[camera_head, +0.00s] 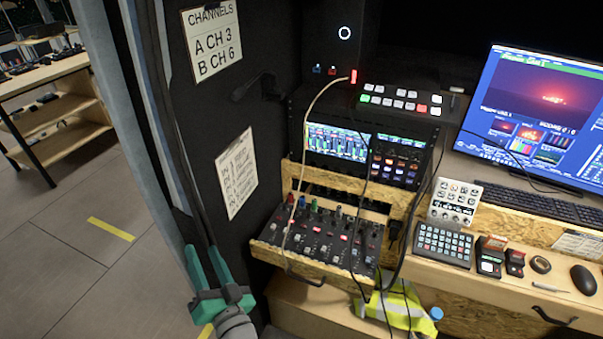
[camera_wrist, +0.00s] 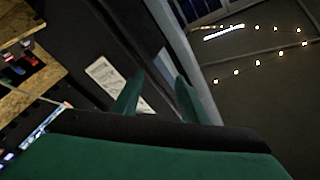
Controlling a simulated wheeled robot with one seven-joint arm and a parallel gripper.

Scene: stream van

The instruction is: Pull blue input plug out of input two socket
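A small mixer panel (camera_head: 322,246) sits on a pulled-out wooden drawer in the head view. Several small coloured plugs (camera_head: 302,202) stand along its back edge, one of them bluish. They are too small to tell which socket is input two. My gripper (camera_head: 201,256) is at the lower left, left of the drawer and well apart from it. Its green fingers are spread with nothing between them. In the wrist view my gripper (camera_wrist: 160,82) is also open and empty, pointing past a dark wall. Some coloured plugs (camera_wrist: 18,70) show blurred at the upper left there.
A printed list (camera_head: 237,172) hangs on the dark wall panel between my gripper and the mixer. A pale cable (camera_head: 302,148) and dark cables hang across the drawer. A yellow vest (camera_head: 400,308) hangs below. A desk with a monitor (camera_head: 540,110) stands right. Floor at left is clear.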

